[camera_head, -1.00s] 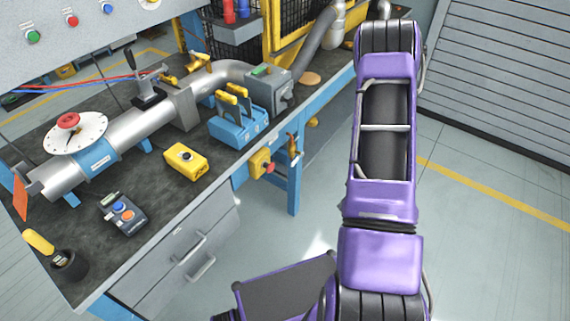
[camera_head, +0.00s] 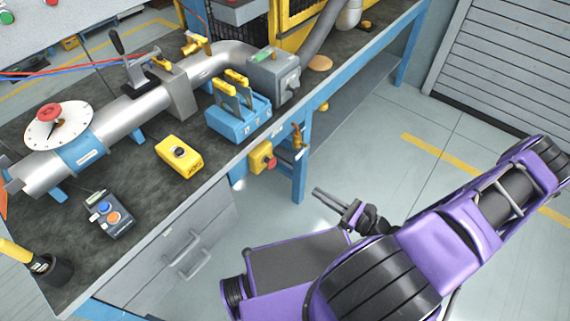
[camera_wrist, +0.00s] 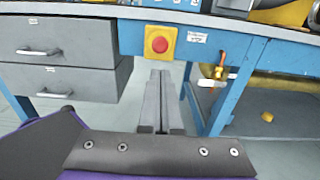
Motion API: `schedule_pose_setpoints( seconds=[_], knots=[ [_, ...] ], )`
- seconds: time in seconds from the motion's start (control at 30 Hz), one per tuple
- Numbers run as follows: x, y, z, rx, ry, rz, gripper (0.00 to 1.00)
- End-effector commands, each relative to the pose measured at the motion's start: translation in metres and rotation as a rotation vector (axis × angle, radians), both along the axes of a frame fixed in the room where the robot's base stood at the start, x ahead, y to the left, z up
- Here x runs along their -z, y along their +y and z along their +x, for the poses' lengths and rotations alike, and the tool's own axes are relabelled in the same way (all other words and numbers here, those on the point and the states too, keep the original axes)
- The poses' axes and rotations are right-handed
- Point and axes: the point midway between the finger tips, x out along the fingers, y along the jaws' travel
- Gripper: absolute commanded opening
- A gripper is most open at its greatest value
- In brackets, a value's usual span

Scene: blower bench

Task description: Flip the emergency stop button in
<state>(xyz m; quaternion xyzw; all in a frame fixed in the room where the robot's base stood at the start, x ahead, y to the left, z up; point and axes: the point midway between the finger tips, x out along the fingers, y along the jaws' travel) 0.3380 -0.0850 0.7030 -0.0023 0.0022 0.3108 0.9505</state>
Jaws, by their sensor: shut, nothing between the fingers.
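The emergency stop is a red mushroom button (camera_wrist: 160,45) on a yellow box, fixed to the blue front of the bench. In the head view the yellow box (camera_head: 261,158) shows from above, with the red button (camera_head: 271,162) on its right side. My gripper (camera_head: 322,194) is shut and empty, out in front of the bench, right of and below the box in the picture. In the wrist view my gripper's fingers (camera_wrist: 160,75) point toward the bench, just below the button. A gap separates the fingertips from the button in the head view.
Drawers (camera_head: 178,255) with handles are on the left. The yellow pendant box (camera_head: 180,157) and blue switch block (camera_head: 238,120) stand on the bench top. The floor ahead is clear.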

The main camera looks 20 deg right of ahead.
Motion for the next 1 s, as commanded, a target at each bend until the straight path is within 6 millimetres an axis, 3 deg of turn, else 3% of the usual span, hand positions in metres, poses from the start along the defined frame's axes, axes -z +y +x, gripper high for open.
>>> schedule_pose_setpoints(
  seconds=[0.47,1.0],
  knots=[
    [-0.001,0.004,0.005,0.003,-0.004,0.008,0.00],
    [-0.001,0.065,0.088,0.002,-0.003,0.007,0.00]
  ],
)
